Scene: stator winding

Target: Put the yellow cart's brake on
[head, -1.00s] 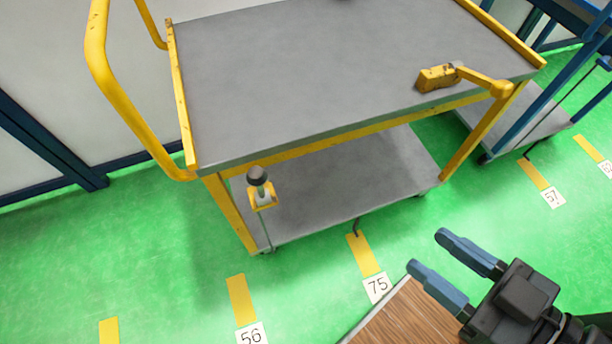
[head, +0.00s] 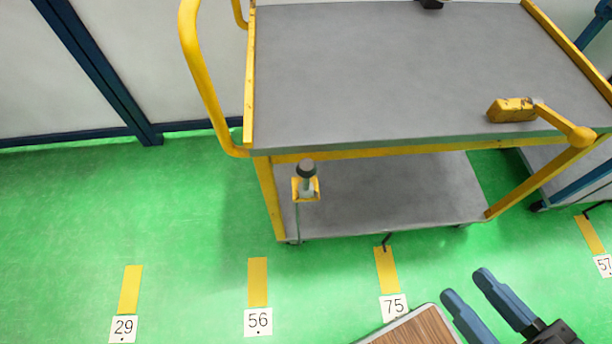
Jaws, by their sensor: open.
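The yellow cart (head: 400,70) stands ahead in the head view, with a grey top deck, a grey lower shelf and a yellow push handle (head: 203,80) at its left end. A lever with a dark round knob (head: 306,170) sits on a small yellow bracket (head: 305,190) at the cart's near left corner; a thin rod runs down from it. The lever looks about upright. My gripper (head: 468,293) is at the lower right, open and empty, its two blue fingers apart. It is well away from the knob, to the right and below it in the picture.
A yellow arm with a worn block (head: 511,110) sits at the cart's near right edge. A wooden-topped surface (head: 420,328) is by my gripper. Green floor (head: 180,215) is open at left, with yellow strips and number plates 29, 56, 75 and 57. Another blue-framed cart stands at right.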

